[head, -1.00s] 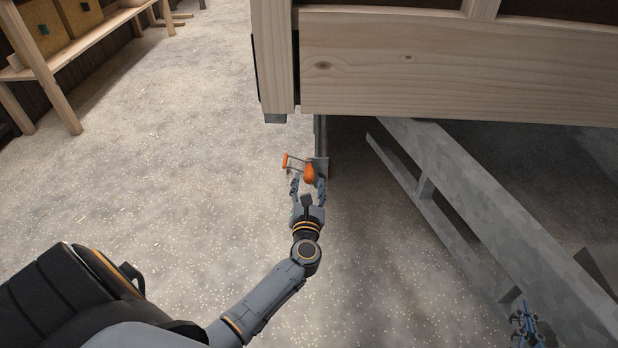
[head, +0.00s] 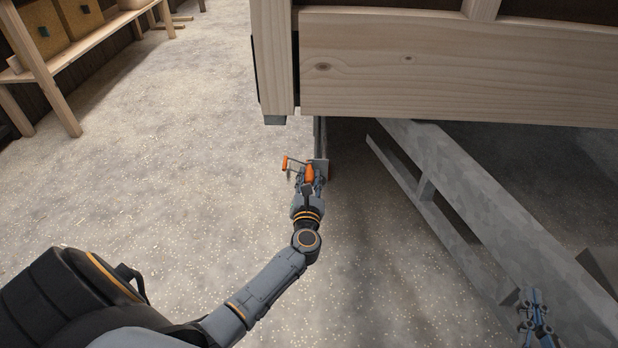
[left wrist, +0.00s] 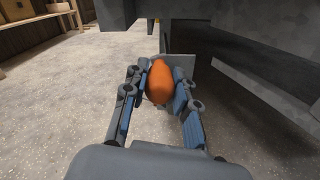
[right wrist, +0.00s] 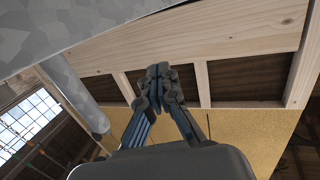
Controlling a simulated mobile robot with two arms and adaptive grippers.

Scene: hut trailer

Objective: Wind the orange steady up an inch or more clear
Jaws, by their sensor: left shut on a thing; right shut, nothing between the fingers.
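An orange grip (head: 310,173) on a crank shows under the trailer's near left corner. A thin rod joins it to a second orange piece (head: 285,163) at its left. A grey post (head: 320,135) comes down from the trailer behind them, with a grey plate beside the grip. My left gripper (head: 310,182) is shut on the orange grip, which also shows between its fingers in the left wrist view (left wrist: 158,82). The post's foot is hidden, so I cannot tell whether it touches the ground. My right gripper (head: 530,300) is shut and empty, by the grey drawbar; its fingertips meet in the right wrist view (right wrist: 160,72).
The trailer's timber wall (head: 450,65) overhangs the crank. A long grey metal beam (head: 490,210) slants down to the right. A wooden shelf (head: 75,60) stands at far left. The speckled floor (head: 190,150) left of the crank is clear.

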